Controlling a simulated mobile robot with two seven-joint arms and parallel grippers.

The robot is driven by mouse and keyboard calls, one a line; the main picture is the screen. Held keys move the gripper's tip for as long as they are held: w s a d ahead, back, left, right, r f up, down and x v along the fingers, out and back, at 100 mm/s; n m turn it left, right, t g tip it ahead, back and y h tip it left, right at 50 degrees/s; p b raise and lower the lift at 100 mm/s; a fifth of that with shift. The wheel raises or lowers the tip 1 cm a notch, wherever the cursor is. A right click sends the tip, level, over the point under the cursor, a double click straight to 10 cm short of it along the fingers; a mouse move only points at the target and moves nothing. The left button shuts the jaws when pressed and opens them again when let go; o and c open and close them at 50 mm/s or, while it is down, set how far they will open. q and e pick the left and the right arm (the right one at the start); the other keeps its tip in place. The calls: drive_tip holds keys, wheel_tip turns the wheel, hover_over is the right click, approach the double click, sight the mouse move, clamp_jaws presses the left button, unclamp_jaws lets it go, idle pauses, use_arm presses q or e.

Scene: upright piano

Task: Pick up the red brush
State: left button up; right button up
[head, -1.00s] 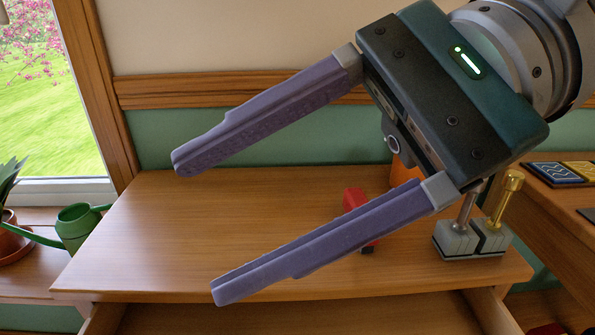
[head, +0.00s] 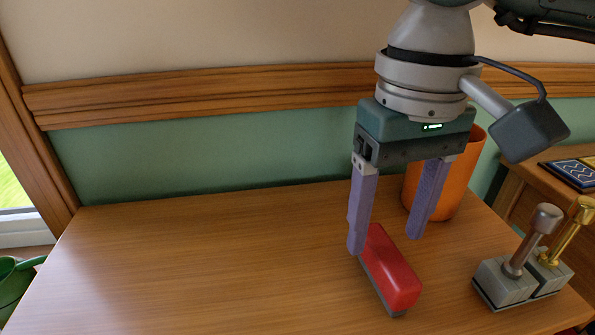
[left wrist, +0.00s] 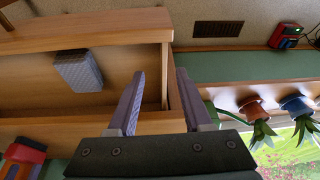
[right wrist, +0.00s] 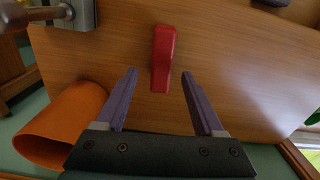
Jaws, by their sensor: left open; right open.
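The red brush (head: 392,268), a red block on a thin dark base, lies flat on the wooden desk top (head: 200,270). My right gripper (head: 386,243) is open and points down just above the brush's far end, the left finger overlapping its far left edge in the head view. In the right wrist view the brush (right wrist: 163,55) lies ahead, between the lines of the open fingers (right wrist: 160,74), with nothing gripped. My left gripper (left wrist: 160,74) is open and empty in the left wrist view, by an open drawer. It is not in the head view.
An orange cup (head: 448,170) stands close behind the right gripper. Grey blocks with a silver and a gold post (head: 510,280) stand to the right. The desk left of the brush is clear. A grey patterned block (left wrist: 84,71) lies in the drawer (left wrist: 40,75).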

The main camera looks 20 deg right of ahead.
sight(383, 243)
wheel_tip(383, 243, down, 4)
drive_tip(key=shift+r, duration=0.15)
drive_tip(key=shift+c, duration=0.2)
clamp_jaws()
idle(0.4)
